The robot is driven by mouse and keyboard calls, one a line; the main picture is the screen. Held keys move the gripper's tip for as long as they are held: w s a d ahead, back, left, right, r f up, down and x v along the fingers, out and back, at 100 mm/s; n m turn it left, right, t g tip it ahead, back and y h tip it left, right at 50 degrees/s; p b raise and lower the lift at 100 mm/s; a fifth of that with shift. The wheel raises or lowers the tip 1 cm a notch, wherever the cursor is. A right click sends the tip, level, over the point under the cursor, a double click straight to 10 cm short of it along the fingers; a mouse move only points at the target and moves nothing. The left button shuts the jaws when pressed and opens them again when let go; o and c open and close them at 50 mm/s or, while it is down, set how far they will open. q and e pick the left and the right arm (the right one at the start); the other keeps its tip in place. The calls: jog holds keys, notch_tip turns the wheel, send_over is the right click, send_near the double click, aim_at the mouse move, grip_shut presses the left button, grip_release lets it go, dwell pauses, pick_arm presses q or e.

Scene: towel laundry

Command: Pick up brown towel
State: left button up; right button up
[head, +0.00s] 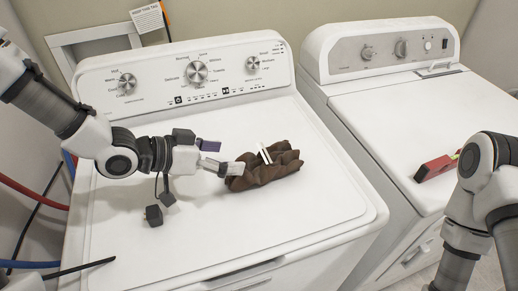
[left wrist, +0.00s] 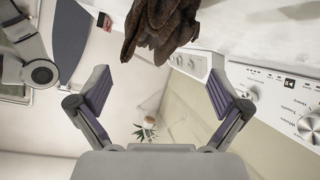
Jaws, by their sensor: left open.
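The brown towel (head: 262,176) lies bunched up on the white lid of the left machine. A pale, narrow two-pronged thing (head: 264,154) shows at its top; I cannot tell what it is. My left gripper (head: 222,157) is open at the towel's left side, with one finger close to its left edge; I cannot tell whether they touch. In the left wrist view the towel (left wrist: 160,24) shows at the top, beyond the two spread fingers, and nothing is between the pads. My right arm is at the right edge of the head view, its gripper out of sight.
The left machine (head: 120,215) has a knobbed control panel behind the towel. A second white machine (head: 375,110) stands to its right, with a red object (head: 435,168) on top. Much of the lid around the towel is clear. A potted plant (left wrist: 147,130) shows in the left wrist view.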

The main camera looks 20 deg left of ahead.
aim_at(256, 160)
pick_arm(q)
jog(key=shift+s+d+f, duration=0.15)
jog(key=shift+s+d, duration=0.05)
jog(key=shift+d, duration=0.75)
jog(key=x, duration=0.5)
jog(key=shift+w+f, duration=0.15)
jog(key=shift+w, duration=0.2)
jog(key=shift+d, duration=0.15)
jog(key=shift+a, duration=0.2)
jog(key=c, duration=1.5)
